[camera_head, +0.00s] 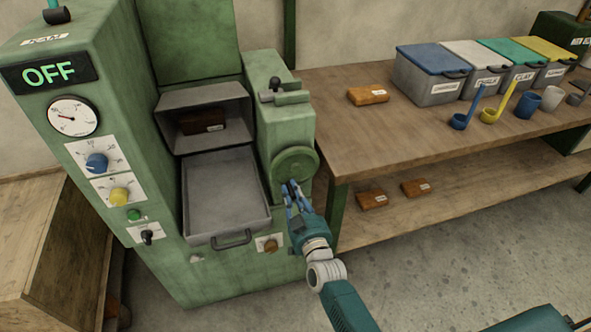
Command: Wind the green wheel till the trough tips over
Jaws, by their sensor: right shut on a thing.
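The green wheel (299,162) is on the front right side of the green machine (170,262). My right gripper (291,187) is at the lower left edge of the wheel and is shut on it; its fingers hide the exact grip. A grey metal trough (205,98) sits in the machine's upper opening, with a dark brown block (202,121) inside. Below it is a flat grey tray (226,195) with a handle at its front. My left gripper is not in view.
A wooden bench (400,135) stands on the right with lidded bins (430,85), scoops and a labelled brown block (368,95). Its lower shelf holds two more blocks. A wooden box (45,245) stands at the left. The display (49,73) reads OFF.

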